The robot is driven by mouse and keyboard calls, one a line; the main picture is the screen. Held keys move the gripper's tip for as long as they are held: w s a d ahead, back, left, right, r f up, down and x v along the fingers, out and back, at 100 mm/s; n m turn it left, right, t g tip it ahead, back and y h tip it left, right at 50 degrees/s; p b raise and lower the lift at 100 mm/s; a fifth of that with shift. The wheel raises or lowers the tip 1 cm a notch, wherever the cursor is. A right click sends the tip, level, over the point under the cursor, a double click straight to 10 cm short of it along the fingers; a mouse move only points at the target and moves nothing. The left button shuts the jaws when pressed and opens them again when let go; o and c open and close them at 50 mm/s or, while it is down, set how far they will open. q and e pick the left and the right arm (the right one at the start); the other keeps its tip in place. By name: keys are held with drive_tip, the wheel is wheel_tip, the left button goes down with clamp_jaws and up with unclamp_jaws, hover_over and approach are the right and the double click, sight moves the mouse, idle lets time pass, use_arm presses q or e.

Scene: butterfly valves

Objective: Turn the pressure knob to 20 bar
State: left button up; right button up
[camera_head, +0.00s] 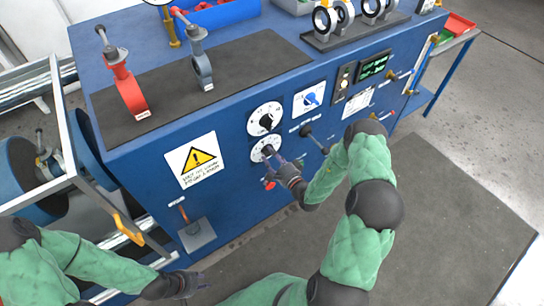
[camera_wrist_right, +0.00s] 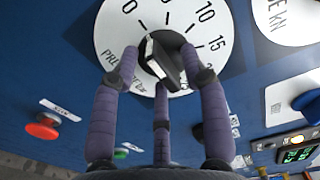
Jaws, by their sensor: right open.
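The pressure knob (camera_wrist_right: 170,62) is black with a whitish edge, on a white round dial (camera_wrist_right: 110,35) marked "bar". The numbers 0, 10 and 15 show in the right wrist view. The 20 is not clearly seen, and I cannot read the exact setting. In the head view this is the lower dial (camera_head: 258,152) on the blue front panel. My right gripper (camera_wrist_right: 158,62) is open, its fingers spread around the knob; contact is unclear. It reaches the dial in the head view (camera_head: 272,158). My left gripper (camera_head: 190,284) hangs low, away from the panel.
A second dial (camera_head: 265,118) sits just above, and a red button (camera_head: 268,184) just below. A black lever (camera_head: 314,138) juts out to the right. A yellow warning sign (camera_head: 197,160) is at left. Valves (camera_head: 124,82) stand on the bench's dark mat (camera_head: 240,65).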

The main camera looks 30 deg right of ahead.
clamp_jaws()
drive_tip(key=m+p, duration=0.3)
drive_tip(key=m, duration=0.5)
drive_tip(key=m+p, duration=0.2)
drive_tip(key=m, duration=0.6)
drive_tip(key=m+p, duration=0.3)
drive_tip(key=m, duration=0.5)
drive_tip(key=shift+a+r+m+p, duration=0.2)
drive_tip(key=shift+r+m+p, duration=0.1)
drive_tip(key=shift+r+m, duration=0.1)
drive_tip(key=shift+m+p, duration=0.3)
drive_tip(key=shift+m, duration=1.5)
